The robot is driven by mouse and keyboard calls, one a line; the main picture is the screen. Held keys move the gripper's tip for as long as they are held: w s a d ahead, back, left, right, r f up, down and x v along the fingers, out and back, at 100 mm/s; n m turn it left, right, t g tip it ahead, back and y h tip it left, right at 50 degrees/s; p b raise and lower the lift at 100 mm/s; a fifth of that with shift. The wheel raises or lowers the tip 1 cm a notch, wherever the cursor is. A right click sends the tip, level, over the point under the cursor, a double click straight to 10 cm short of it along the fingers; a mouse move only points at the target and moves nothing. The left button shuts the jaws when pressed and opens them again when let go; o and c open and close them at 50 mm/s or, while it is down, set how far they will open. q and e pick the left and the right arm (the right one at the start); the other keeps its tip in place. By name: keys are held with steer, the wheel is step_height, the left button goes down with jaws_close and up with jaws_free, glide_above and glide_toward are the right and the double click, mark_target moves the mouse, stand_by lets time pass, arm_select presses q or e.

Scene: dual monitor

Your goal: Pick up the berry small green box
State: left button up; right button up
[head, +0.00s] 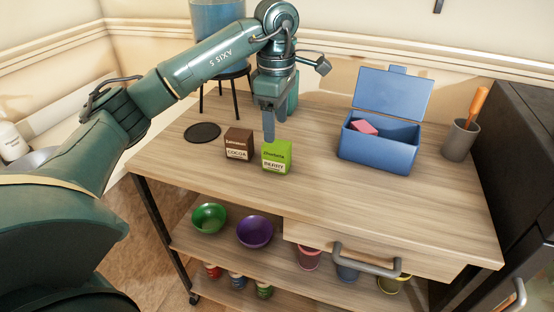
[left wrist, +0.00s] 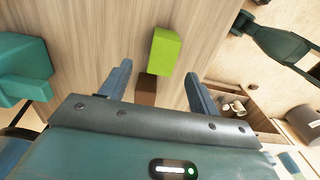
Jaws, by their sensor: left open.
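The small green berry box (head: 276,157) stands upright on the wooden table (head: 330,200). It also shows in the left wrist view (left wrist: 164,50), ahead of the fingertips. A brown cocoa box (head: 238,143) stands just left of it; in the left wrist view this brown box (left wrist: 146,88) lies between the fingers. My left gripper (head: 269,128) is above and behind the green box, pointing down. In the left wrist view the left gripper (left wrist: 158,78) is open and empty, its two fingers wide apart. My right gripper is in neither view.
An open blue box (head: 375,150) with a pink block (head: 363,127) stands to the right. A grey cup (head: 460,140) with an orange-handled tool is at the far right. A dark round mat (head: 203,132) lies left. The front of the tabletop is clear.

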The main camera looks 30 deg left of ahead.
mark_target(277, 144)
arm_select(q)
steer(key=f, duration=0.4)
steer(key=f+b, duration=0.1)
steer(key=f, duration=0.3)
steer(key=shift+s+d+f, duration=0.15)
steer(key=shift+d+f, duration=0.05)
steer(key=shift+f, duration=0.1)
steer(key=shift+c, duration=0.3)
steer(key=shift+r, duration=0.1)
steer(key=c, duration=1)
